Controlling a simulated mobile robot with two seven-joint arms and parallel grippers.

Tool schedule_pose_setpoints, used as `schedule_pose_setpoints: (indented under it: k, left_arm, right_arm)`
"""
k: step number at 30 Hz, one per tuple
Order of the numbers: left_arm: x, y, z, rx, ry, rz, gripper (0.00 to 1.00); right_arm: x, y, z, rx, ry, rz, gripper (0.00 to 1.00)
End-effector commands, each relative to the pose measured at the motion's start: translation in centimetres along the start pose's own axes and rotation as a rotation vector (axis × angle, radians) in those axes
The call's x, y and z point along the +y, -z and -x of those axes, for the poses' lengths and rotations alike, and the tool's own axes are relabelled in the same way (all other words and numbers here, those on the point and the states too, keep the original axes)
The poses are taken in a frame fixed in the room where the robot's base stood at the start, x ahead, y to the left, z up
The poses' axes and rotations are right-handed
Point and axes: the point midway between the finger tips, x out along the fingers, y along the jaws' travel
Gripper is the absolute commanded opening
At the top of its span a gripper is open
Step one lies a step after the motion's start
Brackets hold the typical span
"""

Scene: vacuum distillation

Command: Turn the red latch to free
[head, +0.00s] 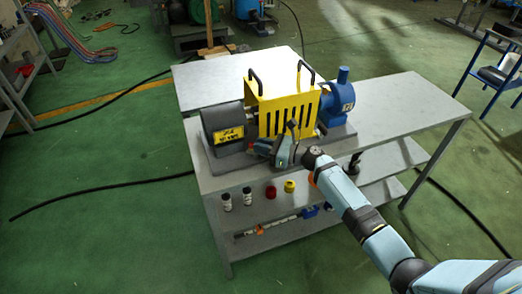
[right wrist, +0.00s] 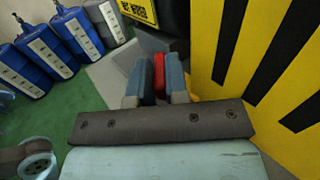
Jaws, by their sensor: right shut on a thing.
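The red latch (right wrist: 158,75) shows as a narrow red strip in the right wrist view, beside the yellow guard. My right gripper (right wrist: 157,68) has its two blue-grey fingers closed on either side of the latch. In the head view my right gripper (head: 254,148) is in front of the yellow guard (head: 267,106), low between it and the dark motor housing (head: 216,124). How far the latch is turned cannot be told. The guard sits upright over the machine. My left gripper is not in view.
A blue pump (head: 337,97) stands right of the guard, which has two black handles on top. The grey table (head: 405,95) is clear at right. A lower shelf holds several small items, including a yellow one (head: 290,186).

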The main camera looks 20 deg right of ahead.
Motion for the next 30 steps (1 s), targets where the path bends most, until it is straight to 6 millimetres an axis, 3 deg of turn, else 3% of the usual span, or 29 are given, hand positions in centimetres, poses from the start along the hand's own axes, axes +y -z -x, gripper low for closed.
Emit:
schedule_pose_setpoints:
  k: [12, 27, 28, 30]
  left_arm:
    - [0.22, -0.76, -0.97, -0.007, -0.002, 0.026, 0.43]
    - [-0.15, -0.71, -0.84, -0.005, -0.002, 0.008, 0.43]
    - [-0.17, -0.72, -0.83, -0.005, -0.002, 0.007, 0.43]
    - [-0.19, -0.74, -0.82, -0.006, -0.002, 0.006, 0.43]
  right_arm:
    - [-0.28, 0.13, -0.02, 0.001, -0.164, 0.0, 0.0]
    - [-0.29, 0.01, -0.04, 0.001, -0.179, 0.0, 0.0]
    - [-0.29, 0.02, -0.05, 0.001, -0.179, 0.0, 0.19]
    - [-0.29, 0.02, -0.05, 0.0, -0.179, 0.0, 0.36]
